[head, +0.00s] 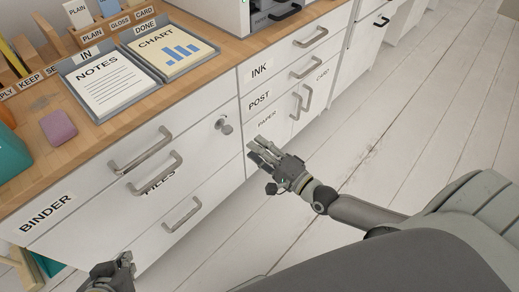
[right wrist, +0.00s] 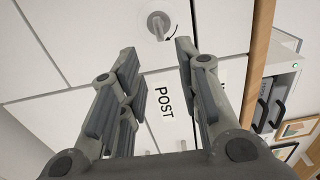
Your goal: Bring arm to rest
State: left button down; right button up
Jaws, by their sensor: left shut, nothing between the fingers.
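My right gripper (head: 262,158) is in front of the white drawer cabinet, below the POST and PAPER labels in the head view. In the right wrist view its two fingers (right wrist: 158,62) are spread apart with nothing between them. The POST label (right wrist: 164,101) shows beyond the gap. My left gripper (head: 115,272) is at the bottom left edge of the head view, low in front of the drawers. It is shut and empty, and partly cut off by the frame.
The drawer fronts carry metal handles (head: 183,214) that stick out, and a round lock (head: 224,125). On the desk are a NOTES tray (head: 72,88), a DONE tray (head: 208,44) and a purple block (head: 58,127). The pale plank floor (head: 400,125) is clear to the right.

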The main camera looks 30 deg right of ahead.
dwell(0.4)
